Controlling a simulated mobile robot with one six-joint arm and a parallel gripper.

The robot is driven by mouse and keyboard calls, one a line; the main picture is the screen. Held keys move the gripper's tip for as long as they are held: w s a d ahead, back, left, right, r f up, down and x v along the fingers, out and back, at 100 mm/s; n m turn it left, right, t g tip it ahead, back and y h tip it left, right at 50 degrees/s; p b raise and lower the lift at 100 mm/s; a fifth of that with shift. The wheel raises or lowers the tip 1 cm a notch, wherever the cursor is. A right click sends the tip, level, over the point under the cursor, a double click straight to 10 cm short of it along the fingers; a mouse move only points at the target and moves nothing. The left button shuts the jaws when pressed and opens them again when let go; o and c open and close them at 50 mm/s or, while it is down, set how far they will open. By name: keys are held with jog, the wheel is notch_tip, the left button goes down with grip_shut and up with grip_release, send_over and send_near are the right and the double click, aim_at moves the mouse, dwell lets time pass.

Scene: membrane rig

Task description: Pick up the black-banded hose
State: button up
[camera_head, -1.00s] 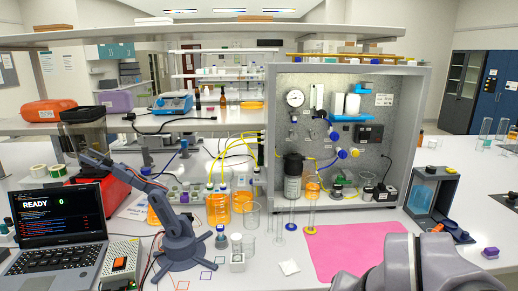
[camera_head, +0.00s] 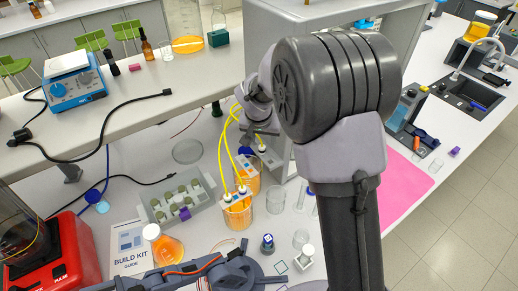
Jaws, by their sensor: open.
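Yellow hoses (camera_head: 221,152) run from two orange-filled beakers up toward the rig cabinet. Two hose ends with pale fittings sit at the front beaker (camera_head: 238,215), and another pale fitting shows just below my gripper. I cannot make out which hose carries a black band at this size. My gripper (camera_head: 264,131) is open, small and partly hidden behind my own arm. It is close to the upper part of the hoses, by the cabinet's left side. I cannot tell whether it touches a hose.
A grey rack of vials (camera_head: 178,200) stands left of the beakers. An orange flask (camera_head: 163,245), a small blue-capped bottle (camera_head: 267,243) and clear glassware (camera_head: 275,200) stand around them. My arm hides much of the rig cabinet (camera_head: 285,18). A pink mat (camera_head: 408,180) lies to the right.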

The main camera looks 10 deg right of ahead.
aim_at(262, 148)
jog(key=x, duration=0.7)
jog(key=w+a+x, duration=0.1)
jog(key=x, duration=0.3)
jog(key=shift+a+r, duration=0.1)
jog(key=shift+s+r, duration=0.1)
jog(key=shift+r, duration=0.05)
jog(key=shift+c, duration=0.9)
grip_shut()
